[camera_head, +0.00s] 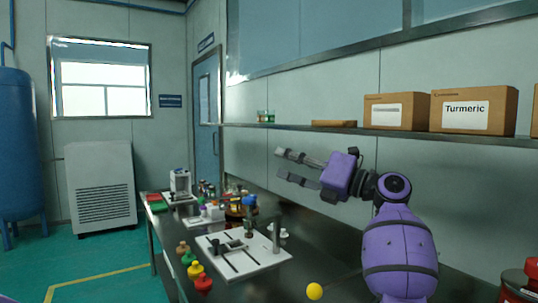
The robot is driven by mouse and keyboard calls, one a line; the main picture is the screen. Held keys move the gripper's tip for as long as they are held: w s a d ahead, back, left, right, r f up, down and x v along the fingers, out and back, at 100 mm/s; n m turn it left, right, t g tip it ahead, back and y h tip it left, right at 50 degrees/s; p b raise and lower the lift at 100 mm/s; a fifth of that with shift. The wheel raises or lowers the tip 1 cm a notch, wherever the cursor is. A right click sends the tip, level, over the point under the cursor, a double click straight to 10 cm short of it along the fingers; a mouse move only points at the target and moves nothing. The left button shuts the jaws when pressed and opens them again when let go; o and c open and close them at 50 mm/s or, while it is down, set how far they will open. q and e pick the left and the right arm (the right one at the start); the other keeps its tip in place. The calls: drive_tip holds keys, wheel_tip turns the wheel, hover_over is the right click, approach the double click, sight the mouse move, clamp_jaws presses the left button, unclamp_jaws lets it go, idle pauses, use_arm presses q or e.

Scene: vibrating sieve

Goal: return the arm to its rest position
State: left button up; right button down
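A white plate with a small apparatus (262,262) stands on the bench. The shelf (290,127) above holds cardboard boxes, including a Turmeric box (473,121).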

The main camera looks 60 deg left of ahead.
use_arm(q)
drive_tip(key=shift+s+a+r+m+y, duration=0.2)
drive_tip(key=shift+r+m+y, duration=0.1)
drive_tip(key=shift+y, duration=0.2)
drive_tip(key=shift+d, duration=0.1)
